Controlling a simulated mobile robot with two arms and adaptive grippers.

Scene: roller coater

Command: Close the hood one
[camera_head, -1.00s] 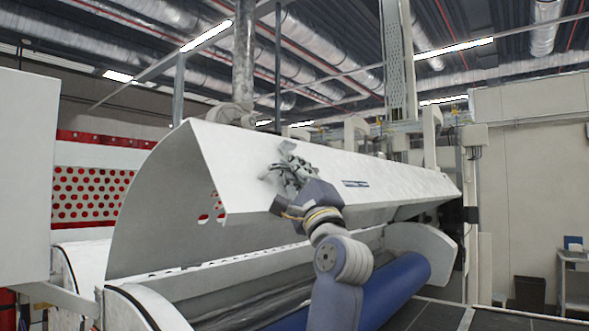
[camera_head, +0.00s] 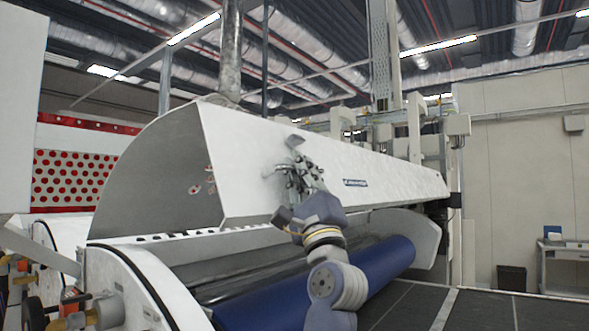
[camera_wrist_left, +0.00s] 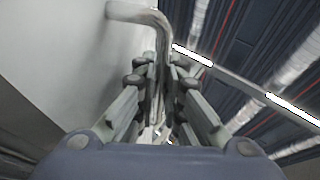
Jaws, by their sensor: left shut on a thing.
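The hood (camera_head: 375,168) is a long white cover over the roller machine, with a curved grey end at the left. It is part open, its lower edge raised above the blue roller (camera_head: 385,263). My left gripper (camera_head: 292,165) is at the hood's front face, left of a small dark label. In the left wrist view, the fingers (camera_wrist_left: 158,80) are closed around a pale bent handle (camera_wrist_left: 150,15) that stands out from the hood's white surface (camera_wrist_left: 70,60). The handle is mostly hidden by the fingers in the head view. My right gripper is not in view.
A white curved side plate (camera_head: 130,285) with fittings stands at the lower left. A black bin (camera_head: 511,279) and a small table (camera_head: 565,262) stand by the right wall.

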